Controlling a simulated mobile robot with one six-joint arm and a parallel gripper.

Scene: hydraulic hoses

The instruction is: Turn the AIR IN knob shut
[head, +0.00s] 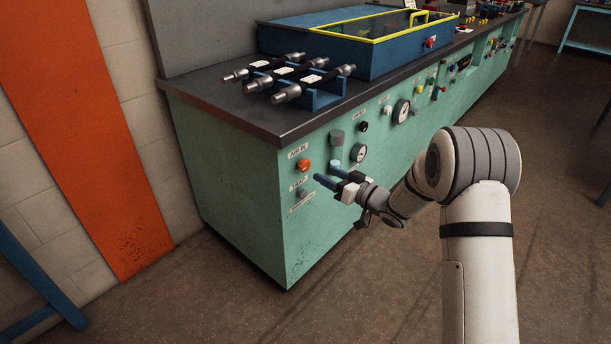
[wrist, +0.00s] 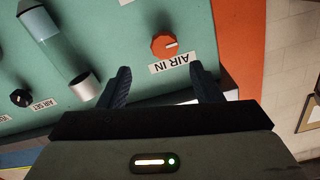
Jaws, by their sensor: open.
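The orange round AIR IN knob (head: 304,165) is on the green bench's front panel, near its left end, below its label. In the wrist view the knob (wrist: 164,45) shows upside down with its label (wrist: 170,64), and a white pointer line on it points to the right. My gripper (head: 329,175) is open and empty, to the right of the knob in the head view. In the wrist view the two dark fingers of my gripper (wrist: 162,86) stand apart, one on each side below the knob and label, not touching the knob.
A filter bowl (wrist: 57,45) with a metal cup and a black AIR SET knob (wrist: 20,97) lie left of the knob in the wrist view. Hose fittings (head: 285,75) rest on the bench top. An orange wall stripe (head: 90,140) is at left.

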